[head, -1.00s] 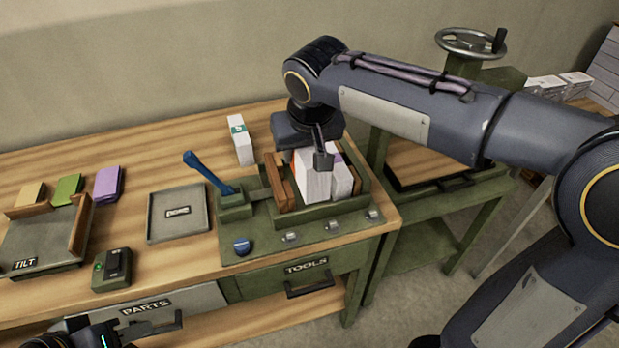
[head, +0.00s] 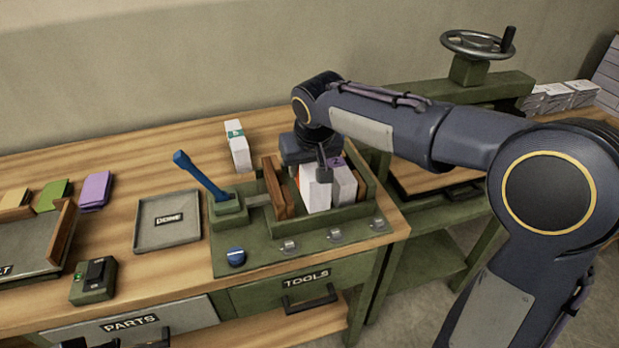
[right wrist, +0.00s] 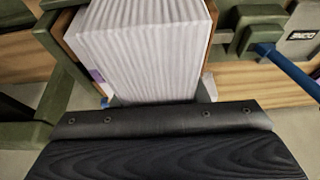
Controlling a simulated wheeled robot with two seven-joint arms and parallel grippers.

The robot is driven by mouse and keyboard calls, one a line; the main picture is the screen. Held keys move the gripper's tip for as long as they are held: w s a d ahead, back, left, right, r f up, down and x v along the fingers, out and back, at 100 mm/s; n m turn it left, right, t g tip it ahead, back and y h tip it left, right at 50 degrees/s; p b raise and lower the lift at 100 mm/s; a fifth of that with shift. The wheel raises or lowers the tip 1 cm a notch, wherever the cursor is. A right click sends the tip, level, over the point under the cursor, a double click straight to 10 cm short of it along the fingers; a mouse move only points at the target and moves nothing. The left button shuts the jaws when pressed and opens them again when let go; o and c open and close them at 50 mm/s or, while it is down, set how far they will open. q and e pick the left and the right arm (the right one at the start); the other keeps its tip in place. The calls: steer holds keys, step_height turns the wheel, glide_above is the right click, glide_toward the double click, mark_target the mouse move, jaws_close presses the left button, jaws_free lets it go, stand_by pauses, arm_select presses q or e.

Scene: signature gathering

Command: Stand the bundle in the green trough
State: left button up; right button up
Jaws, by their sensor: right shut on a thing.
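The green trough (head: 367,207) is fixed on the bench's right end, with brown wooden boards (head: 272,188) at its left side. My right gripper (head: 323,172) reaches down over it and is shut on a white paper bundle (head: 316,195), upright inside the trough. The bundle's wavy sheet edges (right wrist: 145,50) fill the upper middle of the right wrist view. A second white bundle with a purple top mark (head: 344,182) stands to its right in the trough. The trough floor under the held bundle is hidden.
A blue lever (head: 203,177) rises left of the trough. A white bundle with a teal label (head: 238,147) stands behind on the bench. A grey tray (head: 167,232), a small control box (head: 93,281) and coloured pads (head: 96,190) lie further left. A handwheel press (head: 478,43) stands at right.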

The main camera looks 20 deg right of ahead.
steer(key=w+d+f, duration=0.1)
steer(key=w+f, duration=0.1)
steer(key=w+f+p, duration=0.1)
steer(key=w+f, duration=0.1)
steer(key=w, duration=0.1)
steer(key=w+d+f, duration=0.1)
steer(key=w+f, duration=0.1)
steer(key=f, duration=0.1)
steer(key=shift+w+d, duration=0.15)
steer(key=shift+d, duration=0.15)
steer(key=shift+w+f, duration=0.15)
steer(key=shift+f, duration=1.5)
steer(key=shift+f, duration=0.1)
steer(key=o, duration=0.8)
steer(key=shift+f, duration=0.15)
steer(key=shift+c, duration=0.2)
steer(key=shift+o, duration=0.9)
